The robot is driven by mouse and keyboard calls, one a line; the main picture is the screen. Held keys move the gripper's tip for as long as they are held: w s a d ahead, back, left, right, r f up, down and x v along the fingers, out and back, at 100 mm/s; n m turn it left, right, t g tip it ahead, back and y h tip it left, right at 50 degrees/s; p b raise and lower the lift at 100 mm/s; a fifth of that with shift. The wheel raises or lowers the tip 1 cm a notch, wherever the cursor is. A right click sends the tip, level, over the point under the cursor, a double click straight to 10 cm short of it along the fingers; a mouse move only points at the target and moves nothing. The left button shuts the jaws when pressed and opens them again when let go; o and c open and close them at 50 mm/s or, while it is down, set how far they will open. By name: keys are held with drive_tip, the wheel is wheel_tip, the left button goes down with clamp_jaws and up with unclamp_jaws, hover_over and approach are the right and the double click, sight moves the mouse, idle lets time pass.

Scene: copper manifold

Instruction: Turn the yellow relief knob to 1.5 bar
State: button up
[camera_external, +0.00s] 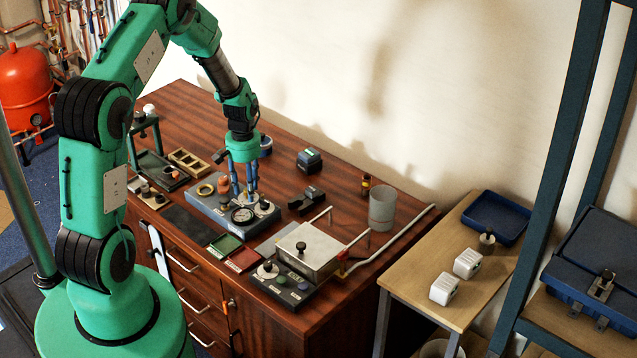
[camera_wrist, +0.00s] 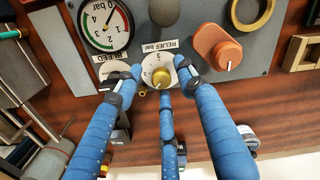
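The yellow relief knob (camera_wrist: 161,78) sits on a round white dial marked "RELIEF bar" on a grey panel (camera_wrist: 60,45). A 3 shows at the dial's upper edge; the knob's exact setting is too small to read. My gripper (camera_wrist: 160,82) has three blue fingers spread around the knob, one at its left, one at its right and one below it in the wrist view. Gaps show between the side fingertips and the knob. In the external view my gripper (camera_external: 245,192) points down over the grey panel (camera_external: 205,208), and its fingers hide the relief knob there.
Close to the knob are a pressure gauge (camera_wrist: 105,22), a black knob (camera_wrist: 163,10), a "BLEED" label (camera_wrist: 108,58) and an orange knob (camera_wrist: 217,48). A yellow ring (camera_wrist: 250,15) lies beyond. A metal box (camera_external: 308,250) and a clear beaker (camera_external: 382,208) stand farther right.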

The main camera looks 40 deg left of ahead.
drive_tip(key=shift+r, duration=0.1)
wheel_tip(320, 180, up, 12)
idle(0.8)
idle(0.4)
drive_tip(key=s+d+r+m+t, duration=0.1)
drive_tip(key=s+d+r, duration=0.25)
drive_tip(key=r, duration=0.45)
drive_tip(key=s+d+r+m+t, duration=0.1)
drive_tip(key=s+d+r, duration=0.1)
drive_tip(key=d+r, duration=0.45)
drive_tip(key=s+d+r+m+t, duration=0.1)
drive_tip(key=s+d+r, duration=0.2)
drive_tip(key=r, duration=0.7)
drive_tip(key=s+d+r+m+t, duration=0.1)
drive_tip(key=s+d+r, duration=0.2)
drive_tip(key=s, duration=0.4)
drive_tip(key=s+d+r+m, duration=0.1)
drive_tip(key=s+d+r, duration=0.3)
drive_tip(key=s, duration=0.4)
drive_tip(key=s+d+r+m+t, duration=0.1)
drive_tip(key=s+d+r, duration=0.2)
drive_tip(key=s+d, duration=0.2)
drive_tip(key=shift+s+r+m+t, duration=0.3)
drive_tip(key=shift+s+m, duration=0.1)
drive_tip(key=shift+s, duration=0.85)
